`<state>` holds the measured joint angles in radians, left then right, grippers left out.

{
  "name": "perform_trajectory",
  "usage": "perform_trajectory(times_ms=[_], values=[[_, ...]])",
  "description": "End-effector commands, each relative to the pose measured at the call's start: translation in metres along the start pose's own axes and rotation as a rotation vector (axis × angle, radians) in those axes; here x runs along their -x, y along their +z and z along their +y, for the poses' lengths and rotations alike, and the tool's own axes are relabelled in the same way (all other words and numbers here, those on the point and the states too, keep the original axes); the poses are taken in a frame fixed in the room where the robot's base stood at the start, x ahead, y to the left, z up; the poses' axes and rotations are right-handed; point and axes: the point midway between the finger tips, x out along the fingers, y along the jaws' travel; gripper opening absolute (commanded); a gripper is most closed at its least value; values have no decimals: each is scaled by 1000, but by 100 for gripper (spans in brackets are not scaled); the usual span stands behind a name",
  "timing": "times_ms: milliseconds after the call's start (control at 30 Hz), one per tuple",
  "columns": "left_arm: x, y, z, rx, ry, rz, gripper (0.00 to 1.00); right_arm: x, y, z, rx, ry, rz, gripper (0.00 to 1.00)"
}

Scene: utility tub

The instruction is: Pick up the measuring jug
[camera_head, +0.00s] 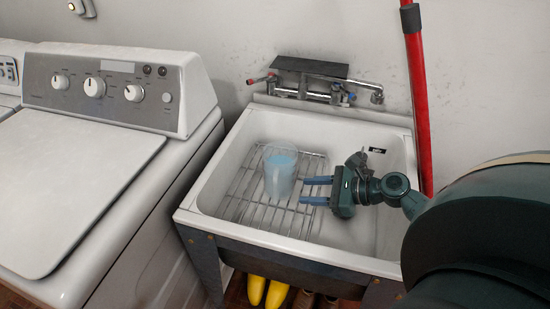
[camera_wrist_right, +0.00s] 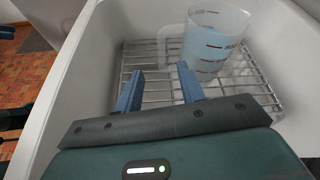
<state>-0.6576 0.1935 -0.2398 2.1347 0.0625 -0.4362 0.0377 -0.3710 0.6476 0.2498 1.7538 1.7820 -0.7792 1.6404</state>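The measuring jug (camera_head: 279,172) is clear with a bluish lower part and stands upright on a wire rack in the utility tub. In the right wrist view the jug (camera_wrist_right: 211,45) shows red markings and stands beyond the fingertips, to the right of centre. My right gripper (camera_head: 308,190) reaches into the tub from the right, its two blue fingers apart and pointing at the jug. The fingers (camera_wrist_right: 158,80) are open with nothing between them, and a gap to the jug shows.
The tub (camera_head: 222,160) has raised white walls around the wire rack (camera_head: 247,212). A tap (camera_head: 320,92) is at the back wall, and a red pole (camera_head: 416,80) stands behind the right side. A washing machine (camera_head: 80,165) is at the left. Yellow boots (camera_head: 266,292) are below.

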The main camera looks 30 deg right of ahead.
Motion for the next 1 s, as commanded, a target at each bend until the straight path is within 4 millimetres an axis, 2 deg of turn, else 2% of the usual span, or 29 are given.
perform_trajectory(times_ms=[100, 233, 533, 833, 1000], values=[[5, -4, 11, -37, 14, 17, 36, 14, -3, -4, -144, -9, 10, 39], [5, -5, 15, -53, 18, 27, 36, 11, -5, -6, -202, -13, 9, 39], [4, -3, 14, -50, 19, 29, 36, -44, -5, -7, -204, -14, 6, 39], [4, -3, 14, -48, 19, 29, 36, -70, -6, -6, -202, -14, 8, 39], [3, -3, 14, -47, 20, 29, 36, -97, -6, -6, -202, -13, 7, 39]])
